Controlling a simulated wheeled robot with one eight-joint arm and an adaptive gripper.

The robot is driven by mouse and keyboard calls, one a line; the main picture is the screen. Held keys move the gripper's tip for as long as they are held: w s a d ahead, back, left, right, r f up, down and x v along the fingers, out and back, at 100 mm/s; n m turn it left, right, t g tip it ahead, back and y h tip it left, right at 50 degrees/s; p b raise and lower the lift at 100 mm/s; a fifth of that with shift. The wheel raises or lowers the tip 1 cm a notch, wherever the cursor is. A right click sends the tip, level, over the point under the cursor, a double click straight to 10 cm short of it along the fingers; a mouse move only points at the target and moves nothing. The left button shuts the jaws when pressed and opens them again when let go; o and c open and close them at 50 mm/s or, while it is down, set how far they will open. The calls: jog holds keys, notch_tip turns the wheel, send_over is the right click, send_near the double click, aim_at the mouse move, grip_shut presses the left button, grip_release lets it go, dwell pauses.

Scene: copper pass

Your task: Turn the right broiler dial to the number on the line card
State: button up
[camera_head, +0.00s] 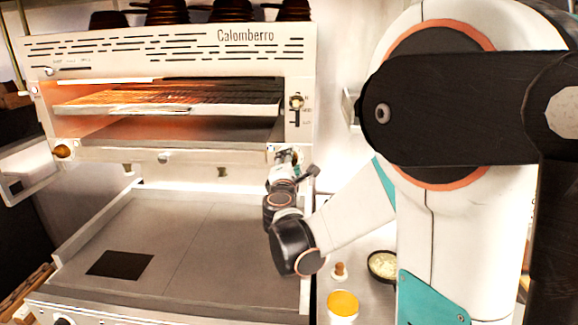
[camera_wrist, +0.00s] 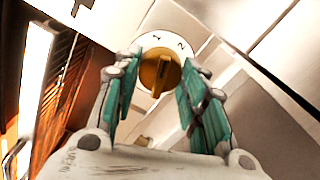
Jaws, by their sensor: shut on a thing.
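The right broiler dial (camera_wrist: 158,72) is a brass knob with a raised bar on a white round face, seen in the wrist view. In the head view my gripper (camera_head: 287,157) is at the broiler's lower right front corner and hides this dial. The broiler (camera_head: 170,45) is a white unit marked Calomberro. No line card can be made out.
A brass left dial (camera_head: 63,151) sits at the broiler's lower left. A lever knob (camera_head: 297,101) is above my gripper. A griddle (camera_head: 185,225) with a dark square lies below. A yellow-topped container (camera_head: 342,305) and a bowl (camera_head: 382,265) stand at right.

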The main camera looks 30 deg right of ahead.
jog(key=shift+s+m+b, duration=0.1)
jog(key=shift+m+b, duration=0.7)
jog(key=shift+m, duration=7.2)
jog(key=o, duration=1.1)
jog(key=shift+a, duration=0.1)
jog(key=v, duration=1.2)
